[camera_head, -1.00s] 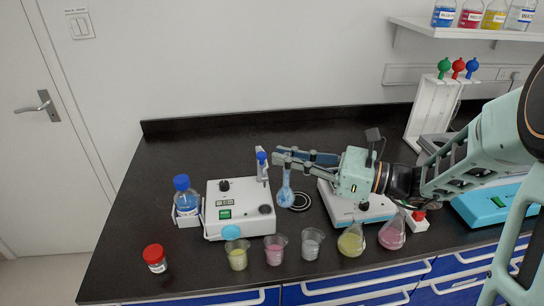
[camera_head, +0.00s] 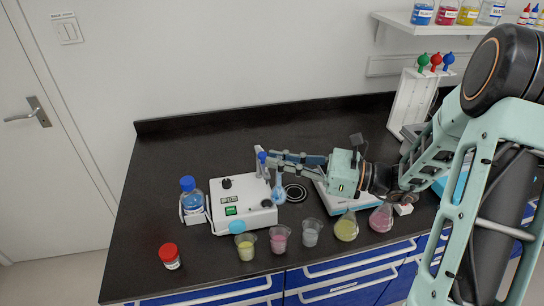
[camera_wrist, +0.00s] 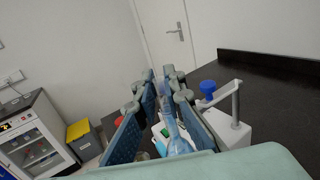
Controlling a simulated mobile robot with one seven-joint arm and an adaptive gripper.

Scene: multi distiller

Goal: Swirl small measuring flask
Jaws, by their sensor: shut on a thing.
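The small measuring flask (camera_head: 279,190) has a long thin neck and a round bulb with pale blue liquid. It hangs upright, just right of the white box-shaped device (camera_head: 238,185). My gripper (camera_head: 270,160) is shut on its neck, with its fingers pointing left. In the wrist view the flask (camera_wrist: 177,141) shows blue between my two finger pads (camera_wrist: 168,85), partly hidden by them. I cannot tell whether the flask's base touches the bench.
A blue-capped bottle (camera_head: 191,200) stands left of the device. Beakers with yellow (camera_head: 246,247), pink (camera_head: 279,239) and greyish liquid (camera_head: 311,233) stand in front, beside yellow (camera_head: 346,229) and pink (camera_head: 382,219) conical flasks. A red-capped jar (camera_head: 170,257) is at front left. The back bench is clear.

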